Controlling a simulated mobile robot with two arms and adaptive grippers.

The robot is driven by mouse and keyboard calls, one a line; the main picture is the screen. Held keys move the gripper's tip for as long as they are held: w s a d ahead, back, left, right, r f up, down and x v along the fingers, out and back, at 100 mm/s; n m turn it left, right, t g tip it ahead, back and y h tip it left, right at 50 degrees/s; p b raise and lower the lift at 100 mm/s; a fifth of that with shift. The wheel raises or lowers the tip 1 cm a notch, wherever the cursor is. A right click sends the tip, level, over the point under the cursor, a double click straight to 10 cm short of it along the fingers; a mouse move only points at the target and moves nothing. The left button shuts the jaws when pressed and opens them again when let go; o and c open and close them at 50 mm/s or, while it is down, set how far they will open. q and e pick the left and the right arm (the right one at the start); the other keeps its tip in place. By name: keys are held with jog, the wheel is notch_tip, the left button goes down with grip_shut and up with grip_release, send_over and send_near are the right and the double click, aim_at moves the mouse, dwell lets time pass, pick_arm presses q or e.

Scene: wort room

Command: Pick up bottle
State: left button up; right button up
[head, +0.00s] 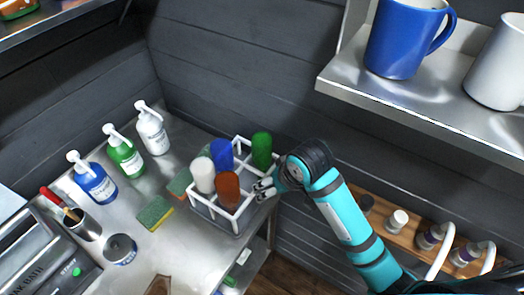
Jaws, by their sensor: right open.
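A white wire caddy (219,212) stands at the right edge of the steel counter. It holds a white bottle (203,175), a blue bottle (221,154), an orange-brown bottle (228,190) and a green bottle (262,150), all upright. My right gripper (264,189) is open at the caddy's right side, beside the orange-brown bottle and below the green one. Whether its fingers touch the caddy cannot be told. Three pump bottles stand at the back left: blue (96,184), green (126,157) and white (152,133). My left gripper is not in view.
Sponges (154,213), a grey tin (120,249) and a metal cup with tools (81,226) are on the counter. A steel shelf (430,95) with a blue mug (402,38) hangs at upper right. A wooden ledge (385,228) with taps is below it.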

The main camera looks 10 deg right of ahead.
jog(key=h, duration=0.1)
send_near(264, 143)
notch_tip(264, 143, down, 2)
jog(key=shift+m, duration=0.3)
jog(key=x, duration=0.3)
jog(key=p+x, duration=0.1)
jog(key=x, duration=0.2)
jog(key=shift+w+f, duration=0.2)
jog(key=shift+w, duration=0.35)
jog(key=shift+w+a+f+p, duration=0.1)
jog(key=shift+w+f+p, duration=0.1)
jog(key=shift+f+p, duration=0.4)
jog(key=p+x, duration=0.1)
jog(key=x, duration=0.2)
jog(key=shift+w+f, duration=0.15)
jog(key=shift+f, duration=0.05)
jog(key=shift+w+f, duration=0.1)
jog(key=shift+f, duration=0.25)
jog(key=shift+r+t, duration=0.1)
jog(key=shift+t, duration=0.2)
jog(key=c, duration=1.4)
